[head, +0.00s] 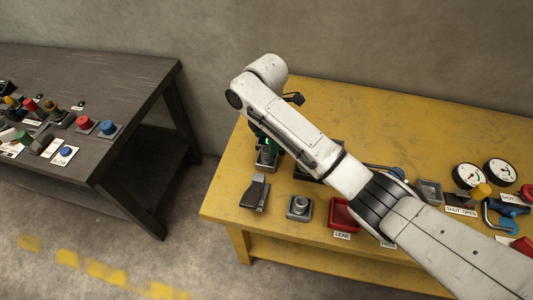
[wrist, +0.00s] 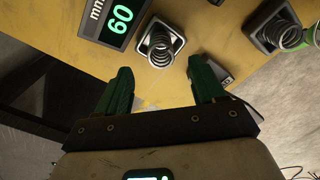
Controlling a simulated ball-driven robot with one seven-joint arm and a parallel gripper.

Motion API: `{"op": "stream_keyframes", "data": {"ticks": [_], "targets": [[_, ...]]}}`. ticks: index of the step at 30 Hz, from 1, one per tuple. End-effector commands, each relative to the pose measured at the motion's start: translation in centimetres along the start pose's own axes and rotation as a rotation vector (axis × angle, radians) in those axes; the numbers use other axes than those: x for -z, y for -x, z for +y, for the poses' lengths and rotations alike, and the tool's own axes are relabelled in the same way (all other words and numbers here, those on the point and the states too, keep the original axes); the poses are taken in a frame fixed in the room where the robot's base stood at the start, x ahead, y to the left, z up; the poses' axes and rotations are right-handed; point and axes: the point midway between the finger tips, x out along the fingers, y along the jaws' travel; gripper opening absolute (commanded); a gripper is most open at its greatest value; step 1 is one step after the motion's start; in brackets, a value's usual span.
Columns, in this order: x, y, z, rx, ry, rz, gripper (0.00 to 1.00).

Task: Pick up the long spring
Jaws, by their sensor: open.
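In the wrist view, a grey coil spring (wrist: 159,43) stands in a square grey holder on the yellow table. It lies just beyond the gap between the green fingers of my gripper (wrist: 160,68). The fingers are open with nothing between them. A second spring (wrist: 283,30) stands in another grey holder at the upper right, with a green coil beside it. I cannot tell from this angle which spring is longer. In the head view, my gripper (head: 264,143) hangs over the table's left part, mostly hidden behind my arm, above a small grey holder (head: 267,159).
The yellow table (head: 225,205) also bears a dark block (head: 254,193), a grey knob base (head: 299,207), a red tray (head: 343,214) and gauges (head: 467,176). A dark bench (head: 110,85) stands left, across a gap.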

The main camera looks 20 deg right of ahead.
Motion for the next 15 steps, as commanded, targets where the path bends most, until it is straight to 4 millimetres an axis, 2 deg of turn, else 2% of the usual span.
{"op": "stream_keyframes", "data": {"ticks": [4,10,15], "targets": [[0.0,-1.2,-0.1,0.003,-0.001,-0.001,0.69],[0.1,-4.2,-0.1,0.003,-0.001,-0.001,0.69],[0.1,-5.3,0.0,0.001,0.000,-0.001,0.69]]}}
